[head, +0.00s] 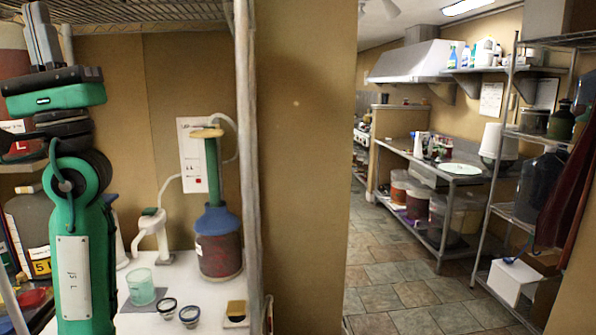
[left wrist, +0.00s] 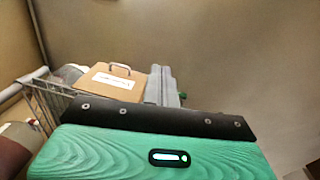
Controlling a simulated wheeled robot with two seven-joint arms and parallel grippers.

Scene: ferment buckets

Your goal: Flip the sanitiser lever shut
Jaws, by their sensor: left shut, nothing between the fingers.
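A white dispenser tap (head: 153,237) stands on the white counter in the head view. A small green lever-like piece (head: 150,212) sits on its top; I take it for the sanitiser lever, but its position is too small to read. A mint cup (head: 141,286) stands below the tap's spout. My left gripper (head: 39,18) is raised at the upper left, fingers pointing up, well above and left of the tap and touching nothing visible. Its grey fingers are together and empty; they also show in the left wrist view (left wrist: 163,84). The tap is not in the left wrist view. My right gripper is out of view.
A dark red jug (head: 218,255) with blue collar and green neck stands right of the tap. Two small rings (head: 189,316) lie at the counter's front. A pale upright post (head: 247,150) bounds the right. A wire shelf (head: 140,14) hangs overhead; a cardboard box (left wrist: 105,82) shows behind my fingers.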

